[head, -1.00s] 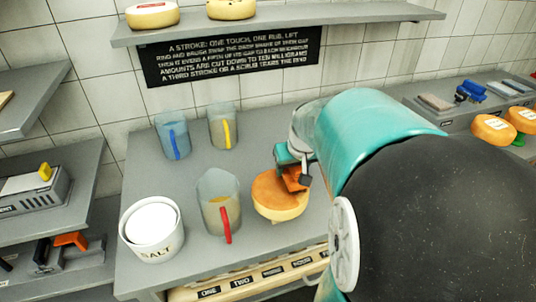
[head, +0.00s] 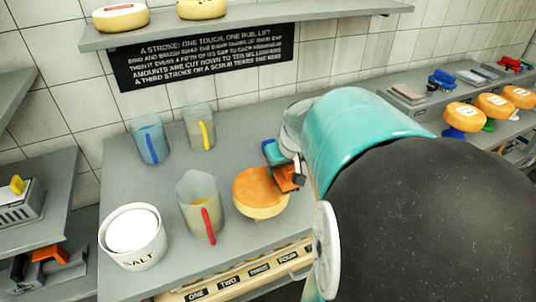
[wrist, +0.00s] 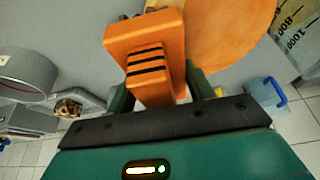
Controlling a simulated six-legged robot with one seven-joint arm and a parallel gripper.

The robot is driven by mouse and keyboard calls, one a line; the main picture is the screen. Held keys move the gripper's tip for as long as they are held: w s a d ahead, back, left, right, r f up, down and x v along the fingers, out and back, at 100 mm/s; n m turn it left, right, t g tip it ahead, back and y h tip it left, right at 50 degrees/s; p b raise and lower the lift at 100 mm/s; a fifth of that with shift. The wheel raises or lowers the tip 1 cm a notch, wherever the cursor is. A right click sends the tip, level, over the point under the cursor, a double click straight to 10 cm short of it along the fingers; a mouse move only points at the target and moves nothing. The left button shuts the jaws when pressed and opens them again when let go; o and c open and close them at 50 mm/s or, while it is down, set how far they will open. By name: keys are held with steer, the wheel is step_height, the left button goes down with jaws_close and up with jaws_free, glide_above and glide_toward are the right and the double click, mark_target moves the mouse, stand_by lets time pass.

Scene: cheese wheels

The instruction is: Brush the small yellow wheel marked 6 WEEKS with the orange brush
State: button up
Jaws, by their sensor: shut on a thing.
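A small yellow wheel (head: 255,207) with an orange-brown top lies flat on the grey table; I cannot read any mark on it. My gripper (head: 279,160) is shut on the orange brush (head: 288,178), at the wheel's right edge. In the wrist view the orange brush (wrist: 148,60) sits between the jaws, with the wheel (wrist: 235,30) beyond it. I cannot tell whether the bristles touch the wheel.
A jug with a red handle (head: 198,210) stands close left of the wheel. Blue-handled (head: 150,140) and yellow-handled (head: 199,128) jugs stand behind. A salt tub (head: 132,245) is at front left. More wheels (head: 495,105) sit on the right counter.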

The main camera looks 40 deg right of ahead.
steer(key=shift+w+a+r, duration=0.1)
steer(key=shift+w+a, duration=0.5)
steer(key=shift+a, duration=1.5)
steer(key=shift+w+a+f, duration=0.1)
steer(key=shift+w+a, duration=0.45)
steer(key=shift+a, duration=1.5)
steer(key=shift+w+a+r, duration=0.1)
steer(key=shift+w+a, duration=0.5)
steer(key=shift+a, duration=1.5)
steer(key=shift+s+a, duration=0.15)
steer(key=shift+s, duration=0.4)
steer(key=shift+s+a, duration=0.15)
steer(key=shift+s, duration=0.35)
steer(key=shift+s+d, duration=0.25)
steer(key=shift+d, duration=0.65)
steer(key=shift+s+d, duration=0.25)
steer(key=shift+d, duration=0.65)
